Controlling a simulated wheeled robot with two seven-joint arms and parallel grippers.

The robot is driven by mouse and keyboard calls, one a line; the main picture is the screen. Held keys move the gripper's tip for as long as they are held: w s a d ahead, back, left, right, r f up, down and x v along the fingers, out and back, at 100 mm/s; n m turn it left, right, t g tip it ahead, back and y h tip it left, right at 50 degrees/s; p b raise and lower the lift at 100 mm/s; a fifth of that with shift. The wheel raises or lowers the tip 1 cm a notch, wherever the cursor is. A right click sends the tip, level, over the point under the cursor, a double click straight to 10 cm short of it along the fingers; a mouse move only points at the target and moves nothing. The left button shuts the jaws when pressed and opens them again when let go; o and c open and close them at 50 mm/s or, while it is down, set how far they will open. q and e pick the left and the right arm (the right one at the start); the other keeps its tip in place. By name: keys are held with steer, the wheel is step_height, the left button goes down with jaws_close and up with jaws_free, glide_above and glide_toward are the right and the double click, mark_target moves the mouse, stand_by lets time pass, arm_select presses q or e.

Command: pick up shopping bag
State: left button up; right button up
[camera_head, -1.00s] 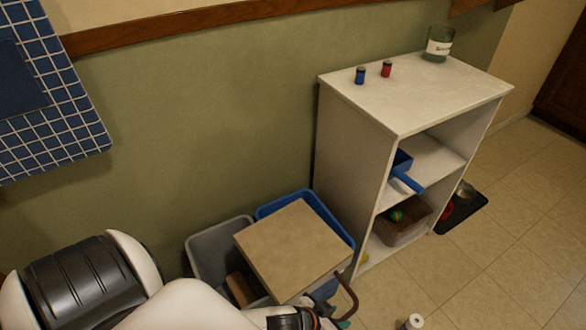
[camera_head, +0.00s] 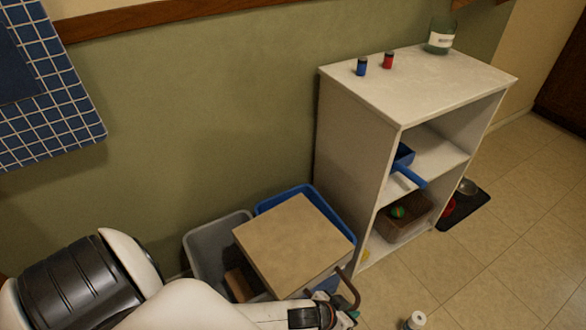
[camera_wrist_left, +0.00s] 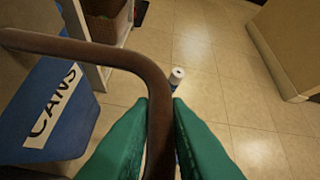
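A tan, box-shaped thing (camera_head: 293,240), which looks like the shopping bag, sits tilted over the bins in the head view. A curved brown handle (camera_head: 349,287) shows at its lower right corner; whether it joins the tan body is hidden. My left gripper (camera_head: 338,318) is at this handle, low in the head view. In the left wrist view, the green fingers of my left gripper (camera_wrist_left: 160,110) close on both sides of the handle (camera_wrist_left: 110,53), which runs down between them. The bag's body cannot be made out in the wrist view. My right gripper is not in view.
A grey bin (camera_head: 207,248) and a blue bin (camera_head: 312,190) stand against the wall; the blue one's "CANS" label (camera_wrist_left: 52,103) shows in the wrist view. A white shelf (camera_head: 355,160) stands close right.

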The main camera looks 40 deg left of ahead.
arm_select(q)
jaws_close()
steer(key=shift+r, duration=0.1)
